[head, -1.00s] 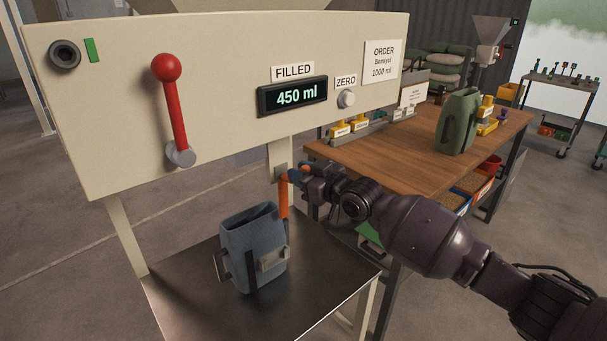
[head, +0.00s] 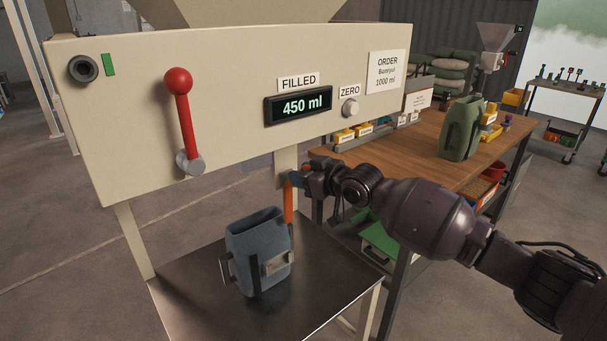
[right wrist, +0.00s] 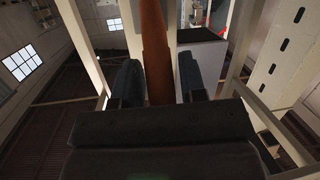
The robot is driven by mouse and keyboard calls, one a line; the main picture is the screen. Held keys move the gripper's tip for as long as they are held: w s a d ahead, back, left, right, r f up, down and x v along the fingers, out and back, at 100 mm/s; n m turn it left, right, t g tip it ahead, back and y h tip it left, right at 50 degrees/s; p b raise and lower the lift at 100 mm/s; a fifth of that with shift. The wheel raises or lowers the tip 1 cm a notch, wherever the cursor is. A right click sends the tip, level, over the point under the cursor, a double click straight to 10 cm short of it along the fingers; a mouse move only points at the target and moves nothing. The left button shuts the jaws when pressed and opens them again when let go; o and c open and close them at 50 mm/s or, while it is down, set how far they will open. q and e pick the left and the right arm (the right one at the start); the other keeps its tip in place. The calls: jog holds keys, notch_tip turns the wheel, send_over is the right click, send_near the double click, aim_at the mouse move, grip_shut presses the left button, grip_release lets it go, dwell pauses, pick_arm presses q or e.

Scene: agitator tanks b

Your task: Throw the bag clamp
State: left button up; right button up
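An orange lever (head: 288,205), apparently the bag clamp's handle, hangs upright beside the machine's post, behind the blue-grey container. My right gripper (head: 295,179) is at its upper end. In the right wrist view the orange lever (right wrist: 156,60) runs between the two dark fingers of my right gripper (right wrist: 161,80), very close to both. I cannot tell whether the fingers press on it. The blue-grey container (head: 257,248) stands open-topped on the metal table, with a bracket on its front. My left gripper is not in view.
The cream panel (head: 230,130) carries a red-knobbed lever (head: 184,120), a display (head: 298,105) reading 450 ml and a ZERO knob (head: 350,108). An order sign (head: 387,72) reads 1000 ml. The wooden bench (head: 400,150) with a green container (head: 462,130) stands at right. The metal table's (head: 335,285) front right is clear.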

jog(key=shift+o, duration=1)
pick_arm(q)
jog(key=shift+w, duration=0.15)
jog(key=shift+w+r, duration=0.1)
pick_arm(e)
jog(key=shift+s+d, duration=0.1)
pick_arm(q)
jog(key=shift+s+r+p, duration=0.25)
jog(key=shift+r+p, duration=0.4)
jog(key=shift+p, duration=0.35)
pick_arm(e)
jog(key=v, duration=1)
jog(key=shift+s+d, duration=0.2)
jog(key=shift+c, duration=0.2)
